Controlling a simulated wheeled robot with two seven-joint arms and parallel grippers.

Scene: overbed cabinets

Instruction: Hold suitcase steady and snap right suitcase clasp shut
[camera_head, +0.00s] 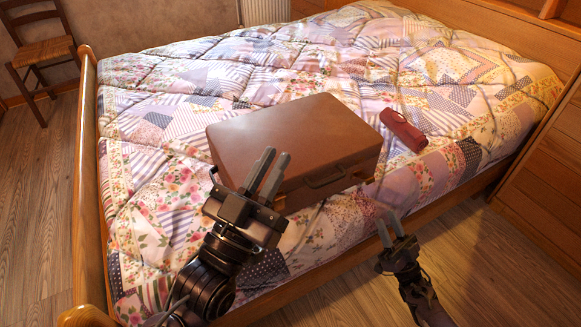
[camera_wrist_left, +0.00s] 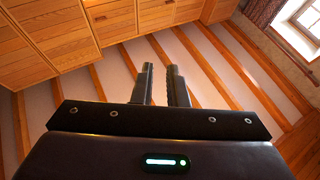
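A brown suitcase (camera_head: 310,132) lies flat on the bed with its lid down. Its dark handle (camera_head: 326,178) is on the front side, facing me. My right gripper (camera_head: 387,219) is empty, fingers slightly apart, below and right of the suitcase, near the bed's front edge.
The bed's patchwork quilt (camera_head: 165,150) is rumpled. A red case-like object (camera_head: 403,130) lies right of the suitcase. A wooden bed rail (camera_head: 88,170) is at left, wooden cabinets (camera_head: 545,150) at right. A chair (camera_head: 42,55) stands far left.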

